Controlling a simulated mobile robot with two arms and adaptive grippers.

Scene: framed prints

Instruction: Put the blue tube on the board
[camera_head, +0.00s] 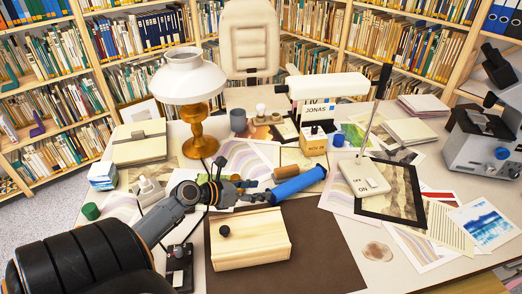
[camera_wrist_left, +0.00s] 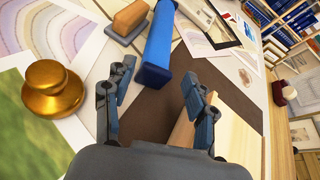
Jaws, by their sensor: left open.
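The blue tube (camera_head: 298,185) lies on the desk at the back edge of a dark brown mat. The likely board is a light wooden slab (camera_head: 255,245) with a dark round knob on it, lying on the mat; its edge shows in the left wrist view (camera_wrist_left: 190,128). My left gripper (camera_head: 256,190) is open and empty, left of the tube and behind the slab. In the left wrist view, the tube (camera_wrist_left: 158,45) lies ahead, near the left fingertip of my gripper (camera_wrist_left: 160,85); I cannot tell if they touch. My right gripper is out of view.
A brass lamp (camera_head: 198,130) stands behind my arm. A white switch base (camera_head: 363,177) and framed print (camera_head: 400,205) are to the right. The brown mat (camera_head: 325,250) is clear right of the slab.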

